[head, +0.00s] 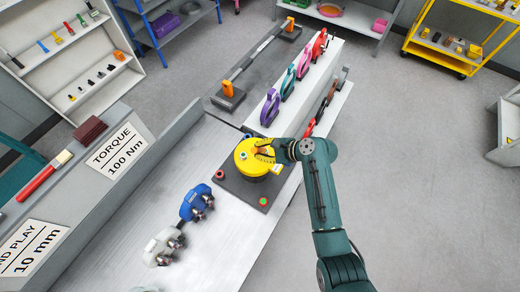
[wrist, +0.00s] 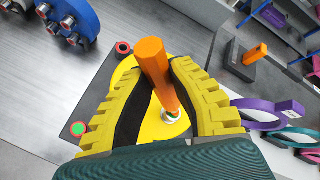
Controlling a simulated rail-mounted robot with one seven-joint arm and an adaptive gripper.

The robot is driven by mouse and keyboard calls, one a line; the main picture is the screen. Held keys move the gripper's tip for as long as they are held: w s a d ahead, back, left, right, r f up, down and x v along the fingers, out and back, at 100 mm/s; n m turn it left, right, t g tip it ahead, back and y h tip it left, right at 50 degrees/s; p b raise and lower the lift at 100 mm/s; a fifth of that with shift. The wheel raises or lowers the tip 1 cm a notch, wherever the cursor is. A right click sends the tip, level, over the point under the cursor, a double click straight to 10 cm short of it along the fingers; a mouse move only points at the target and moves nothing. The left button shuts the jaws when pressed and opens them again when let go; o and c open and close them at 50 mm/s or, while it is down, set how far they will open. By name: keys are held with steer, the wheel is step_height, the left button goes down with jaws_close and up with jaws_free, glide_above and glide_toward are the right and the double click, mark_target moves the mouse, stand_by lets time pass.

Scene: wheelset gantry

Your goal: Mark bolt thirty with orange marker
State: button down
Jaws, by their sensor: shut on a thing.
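My gripper (head: 268,152) is over the yellow round unit (head: 246,170) in the head view. In the wrist view its yellow toothed fingers (wrist: 158,72) are closed around an orange marker (wrist: 154,62), a tilted cylinder. The marker's narrower end meets or overlaps a small whitish metal piece (wrist: 170,117) above the yellow surface; I cannot tell if they touch. The yellow unit (wrist: 122,73) sits on a dark square plate (head: 229,185) with red and green round parts. No bolt number is readable.
Blue (head: 194,202) and white (head: 162,247) blocks with metal cylinders lie at the lower left. A row of coloured clamp-like tools, including a purple one (head: 269,107), stands behind the unit. A bar rig with orange end pieces (head: 228,89) lies beyond. Floor on the right is clear.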

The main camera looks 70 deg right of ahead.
steer(key=shift+d, duration=0.4)
steer(key=shift+a+p, duration=0.2)
steer(key=shift+p, duration=0.1)
steer(key=shift+a, duration=0.1)
steer(key=shift+a+f, duration=0.1)
steer(key=shift+a, duration=0.05)
steer(key=shift+w+a, duration=0.1)
steer(key=shift+a, duration=0.1)
steer(key=shift+a, duration=0.2)
